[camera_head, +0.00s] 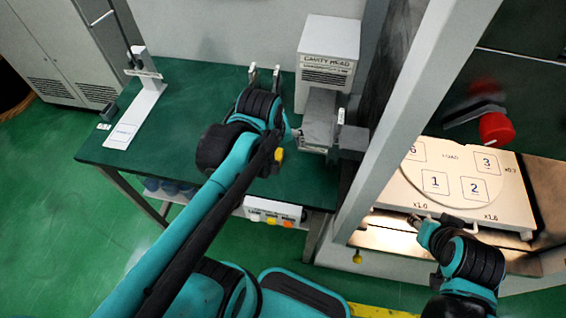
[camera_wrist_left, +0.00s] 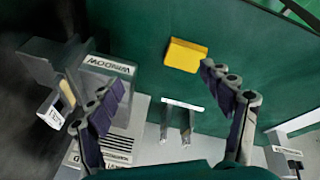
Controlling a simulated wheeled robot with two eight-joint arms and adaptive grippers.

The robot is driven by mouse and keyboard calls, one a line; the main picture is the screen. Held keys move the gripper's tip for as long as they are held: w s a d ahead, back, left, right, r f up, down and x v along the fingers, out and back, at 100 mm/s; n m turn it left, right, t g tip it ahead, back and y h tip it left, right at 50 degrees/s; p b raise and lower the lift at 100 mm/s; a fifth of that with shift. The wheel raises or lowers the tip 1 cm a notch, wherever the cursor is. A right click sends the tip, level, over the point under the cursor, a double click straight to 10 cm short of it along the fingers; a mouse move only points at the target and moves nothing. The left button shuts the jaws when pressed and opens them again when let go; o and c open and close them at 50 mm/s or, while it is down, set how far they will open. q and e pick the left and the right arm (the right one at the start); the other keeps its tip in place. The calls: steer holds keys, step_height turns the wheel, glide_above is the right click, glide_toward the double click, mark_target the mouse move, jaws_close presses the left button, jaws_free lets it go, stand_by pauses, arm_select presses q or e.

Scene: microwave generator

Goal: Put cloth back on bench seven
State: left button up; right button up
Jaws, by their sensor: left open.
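A small yellow block-like piece, which looks like the folded cloth (camera_wrist_left: 186,55), lies on the green bench (camera_head: 200,90). In the head view the yellow piece (camera_head: 279,154) shows beside my left forearm, partly hidden by it. My left gripper (camera_head: 265,73) is over the bench, beyond the cloth, with its two fingers apart. In the left wrist view the left gripper (camera_wrist_left: 155,100) is open and empty, and the cloth lies between and beyond its fingers. My right gripper (camera_head: 426,222) is at the front handle of a white plate; its fingers are too unclear to judge.
A white "CAVITY HEAD" box (camera_head: 328,55) stands behind a grey "WINDOW" device (camera_head: 319,122) on the bench. A white stand (camera_head: 143,100) is at the left. The numbered plate (camera_head: 455,185) sits inside a grey frame with a red knob (camera_head: 495,128). The bench's middle left is clear.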

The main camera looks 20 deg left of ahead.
arm_select(q)
steer(key=s+d+m+t, duration=0.1)
steer(key=m, duration=0.1)
steer(key=s+d+m+t, duration=0.1)
steer(key=m, duration=0.2)
steer(key=s+d+f+m, duration=0.1)
steer(key=s+m, duration=0.1)
steer(key=m, duration=0.1)
steer(key=shift+d+t, duration=0.15)
steer(key=shift+t, duration=0.25)
stand_by(0.7)
